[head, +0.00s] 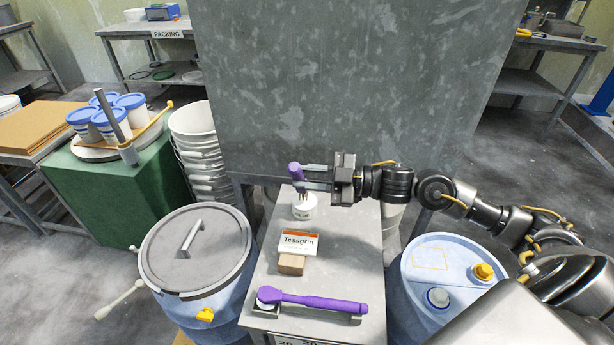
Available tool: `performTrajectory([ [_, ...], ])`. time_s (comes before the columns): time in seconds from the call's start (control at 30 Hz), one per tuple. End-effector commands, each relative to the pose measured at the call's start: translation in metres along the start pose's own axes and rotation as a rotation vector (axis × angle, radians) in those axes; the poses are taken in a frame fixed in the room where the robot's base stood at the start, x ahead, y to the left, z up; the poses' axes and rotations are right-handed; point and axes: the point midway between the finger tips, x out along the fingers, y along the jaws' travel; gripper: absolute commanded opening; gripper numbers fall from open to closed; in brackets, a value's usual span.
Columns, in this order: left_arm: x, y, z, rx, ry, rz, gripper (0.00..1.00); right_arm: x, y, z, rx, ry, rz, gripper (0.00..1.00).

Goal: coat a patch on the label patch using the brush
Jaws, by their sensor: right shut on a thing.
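My right gripper (308,177) reaches in from the right over the back of the grey table and is shut on the brush (296,171). The brush has a purple handle and is held upright, with its lower end at a small white glue pot (303,210). I cannot tell how far its bristles are inside the pot. A yellow-outlined rectangle, apparently the label patch (431,258), is on top of the blue drum (410,294) at the right. My left gripper is not in view.
A Tessgrin label card (299,242) stands at a wooden block (291,264) mid-table. A purple-handled tool (320,302) lies in front. The drum has yellow (483,271) and grey (438,297) caps. A lidded pail (197,250) stands left; a grey panel (350,80) rises behind.

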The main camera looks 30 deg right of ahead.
Motion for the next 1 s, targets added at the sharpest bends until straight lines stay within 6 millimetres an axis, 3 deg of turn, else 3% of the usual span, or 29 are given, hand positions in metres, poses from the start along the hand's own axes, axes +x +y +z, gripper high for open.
performTrajectory([
  [1.0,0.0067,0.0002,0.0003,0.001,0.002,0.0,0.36,0.0001,-0.007,0.0104,0.0,0.001,0.0,0.01],
])
